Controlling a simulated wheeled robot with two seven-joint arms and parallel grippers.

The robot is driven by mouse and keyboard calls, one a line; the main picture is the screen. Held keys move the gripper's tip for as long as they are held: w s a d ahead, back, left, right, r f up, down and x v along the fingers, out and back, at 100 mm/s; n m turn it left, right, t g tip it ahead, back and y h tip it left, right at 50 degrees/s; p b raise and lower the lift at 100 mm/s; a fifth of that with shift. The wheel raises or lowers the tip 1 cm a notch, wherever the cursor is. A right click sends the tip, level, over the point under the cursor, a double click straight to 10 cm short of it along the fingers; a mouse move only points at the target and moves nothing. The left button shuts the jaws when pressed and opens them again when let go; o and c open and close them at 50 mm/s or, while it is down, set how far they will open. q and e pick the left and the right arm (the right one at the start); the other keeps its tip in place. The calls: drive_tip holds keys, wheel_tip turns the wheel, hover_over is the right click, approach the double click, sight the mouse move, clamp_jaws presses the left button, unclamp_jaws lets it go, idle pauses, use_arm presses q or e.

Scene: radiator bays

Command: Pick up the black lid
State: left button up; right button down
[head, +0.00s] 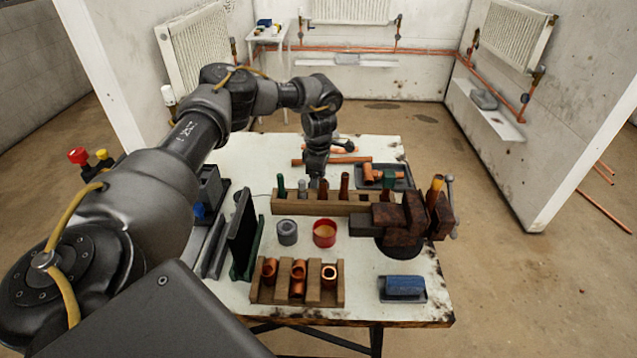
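I cannot make out a black lid for certain. A small dark object (343,147) lies at the back of the table, just right of my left wrist, too small to identify. An open red tin (324,234) with tan contents stands mid-table, with a grey round pot or roll (287,233) to its left. My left gripper (317,180) points down behind the wooden tool block (330,202). Its fingertips are mostly hidden, so its opening does not show. My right gripper is not in view.
A rusty vice (405,216) stands at the table's right. A wooden rack (297,284) of copper fittings and a blue block (405,285) on a dark tray are at the front. A black upright panel (243,235) stands left. Copper pipes and a fittings tray (398,180) lie behind.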

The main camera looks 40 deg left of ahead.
use_arm(q)
drive_tip(key=shift+f, duration=0.1)
drive_tip(key=c, duration=0.7)
